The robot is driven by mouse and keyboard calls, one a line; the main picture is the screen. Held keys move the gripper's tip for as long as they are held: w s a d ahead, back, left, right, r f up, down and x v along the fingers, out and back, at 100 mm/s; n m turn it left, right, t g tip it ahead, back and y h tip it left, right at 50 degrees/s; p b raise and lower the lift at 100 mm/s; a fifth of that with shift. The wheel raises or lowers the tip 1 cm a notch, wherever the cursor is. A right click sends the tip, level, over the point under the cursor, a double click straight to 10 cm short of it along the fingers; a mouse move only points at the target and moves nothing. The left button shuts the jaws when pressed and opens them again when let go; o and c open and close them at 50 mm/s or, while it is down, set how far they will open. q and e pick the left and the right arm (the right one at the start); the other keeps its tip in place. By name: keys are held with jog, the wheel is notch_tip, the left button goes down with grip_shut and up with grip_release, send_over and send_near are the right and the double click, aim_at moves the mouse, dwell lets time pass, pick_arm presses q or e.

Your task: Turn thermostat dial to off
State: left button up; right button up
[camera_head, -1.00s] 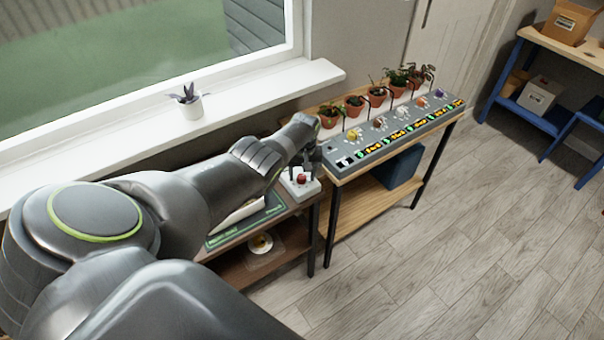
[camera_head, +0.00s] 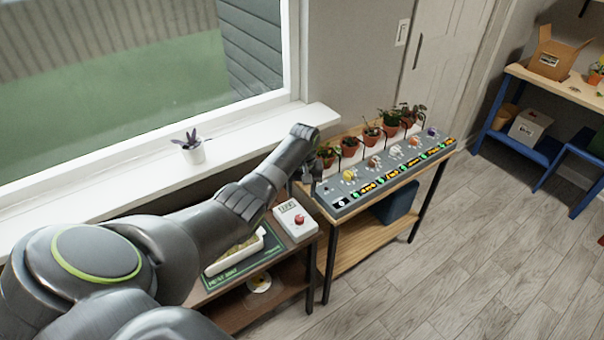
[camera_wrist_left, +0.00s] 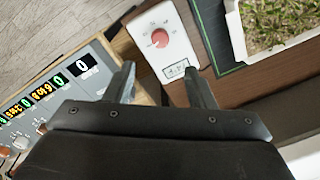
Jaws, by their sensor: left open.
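The thermostat is a white box (camera_head: 295,219) with a red dial (camera_head: 299,219) and a small display. It lies on the dark brown table (camera_head: 310,249), near its right end. In the left wrist view the thermostat (camera_wrist_left: 169,55) and its red dial (camera_wrist_left: 160,38) show beyond the fingertips. My left gripper (camera_head: 312,180) is above and beyond the thermostat in the head view, by the near end of the grey panel. In the left wrist view the left gripper (camera_wrist_left: 158,80) is open, with nothing between its fingers. My right gripper is not in view.
A grey panel (camera_head: 345,208) with several coloured knobs and displays stands on the wooden table to the right, potted plants behind it. A planting tray (camera_head: 238,262) lies on a green mat (camera_head: 214,286) left of the thermostat. A potted plant (camera_head: 193,152) stands on the windowsill.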

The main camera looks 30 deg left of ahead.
pick_arm(q)
jog(key=shift+d+r, duration=0.1)
jog(key=shift+r, duration=2.65)
jog(key=shift+f, duration=0.1)
